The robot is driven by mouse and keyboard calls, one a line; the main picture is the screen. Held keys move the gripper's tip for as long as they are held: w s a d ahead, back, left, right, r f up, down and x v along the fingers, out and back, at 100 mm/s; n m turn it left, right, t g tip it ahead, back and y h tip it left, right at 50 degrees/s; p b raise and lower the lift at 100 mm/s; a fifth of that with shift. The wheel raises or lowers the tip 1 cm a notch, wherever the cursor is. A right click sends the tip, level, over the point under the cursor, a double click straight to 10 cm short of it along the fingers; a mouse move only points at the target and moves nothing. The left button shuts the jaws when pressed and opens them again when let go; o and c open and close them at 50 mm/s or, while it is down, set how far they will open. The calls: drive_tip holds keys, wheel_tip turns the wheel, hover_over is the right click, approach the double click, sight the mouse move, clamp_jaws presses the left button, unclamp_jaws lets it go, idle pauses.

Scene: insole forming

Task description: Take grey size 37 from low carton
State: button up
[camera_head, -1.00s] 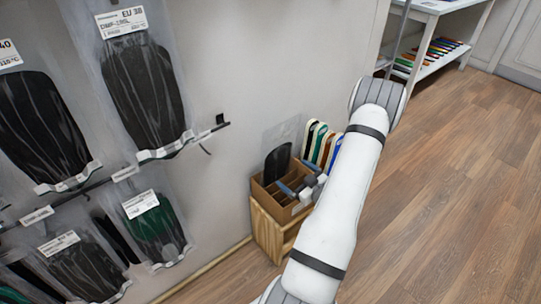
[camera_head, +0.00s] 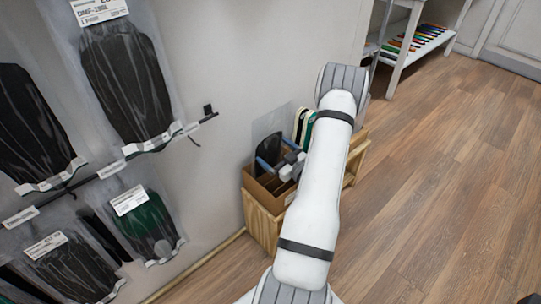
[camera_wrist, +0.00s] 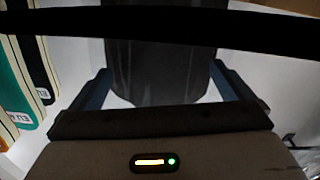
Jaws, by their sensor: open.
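The low carton (camera_head: 254,186) is an open brown cardboard box with dividers, set on a low wooden stand by the wall. A dark sheet-like insole piece (camera_head: 268,149) stands upright in it, in front of a clear sheet. My gripper (camera_head: 278,160) is at the carton, partly hidden by my arm. In the wrist view, my gripper (camera_wrist: 165,95) is open, with a blue finger on each side of a dark grey piece (camera_wrist: 160,65). I cannot tell whether the fingers touch it. No size label on this piece is readable.
Green and black insoles with white edges (camera_head: 304,128) stand beside the dark piece; they also show at left in the wrist view (camera_wrist: 20,85). Bagged dark insoles (camera_head: 125,75) hang on the wall rack at left. The wooden floor (camera_head: 440,200) at right is clear.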

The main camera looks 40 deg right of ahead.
drive_tip(key=c, duration=1.1)
